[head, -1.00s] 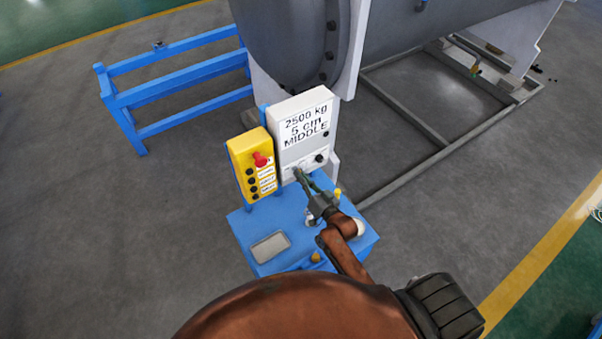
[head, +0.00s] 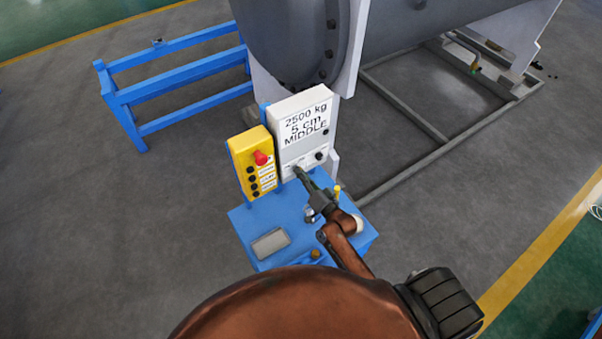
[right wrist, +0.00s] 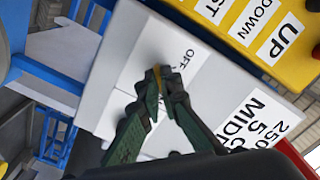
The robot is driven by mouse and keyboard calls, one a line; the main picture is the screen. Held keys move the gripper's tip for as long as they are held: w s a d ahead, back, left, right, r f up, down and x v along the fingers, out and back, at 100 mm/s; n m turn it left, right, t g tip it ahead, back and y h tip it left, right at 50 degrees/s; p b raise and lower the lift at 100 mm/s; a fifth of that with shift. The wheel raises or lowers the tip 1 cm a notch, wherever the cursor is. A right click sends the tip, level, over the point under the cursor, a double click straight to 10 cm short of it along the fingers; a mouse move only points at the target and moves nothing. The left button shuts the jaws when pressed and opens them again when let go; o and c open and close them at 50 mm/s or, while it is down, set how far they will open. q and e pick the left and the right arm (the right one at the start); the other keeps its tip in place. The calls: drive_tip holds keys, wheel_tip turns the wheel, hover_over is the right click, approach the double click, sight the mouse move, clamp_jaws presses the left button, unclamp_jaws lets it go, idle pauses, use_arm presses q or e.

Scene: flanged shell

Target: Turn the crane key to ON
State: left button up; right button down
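The white control box (head: 305,130) stands on the blue stand and reads "2500 kg 5 cm MIDDLE". My right gripper (head: 299,172) reaches its lower panel. In the right wrist view, its green fingers (right wrist: 166,92) come together at the panel, with a small brass-coloured sliver of the crane key (right wrist: 157,74) between the tips. The rest of the key is hidden by the fingers. An "OFF" label (right wrist: 188,56) is beside the tips; no ON label is readable. My left gripper is not in view.
A yellow button box (head: 253,163) with a red knob is left of the white box; its UP and DOWN labels show in the wrist view. The blue stand (head: 330,243) carries a grey tray (head: 270,244) and small knobs. A large grey shell (head: 290,45) is behind.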

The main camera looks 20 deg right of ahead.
drive_tip(key=c, duration=2.2)
unclamp_jaws()
drive_tip(key=shift+o, duration=0.2)
drive_tip(key=s+d, duration=0.1)
drive_tip(key=s, duration=1.1)
drive_tip(key=shift+d, duration=0.3)
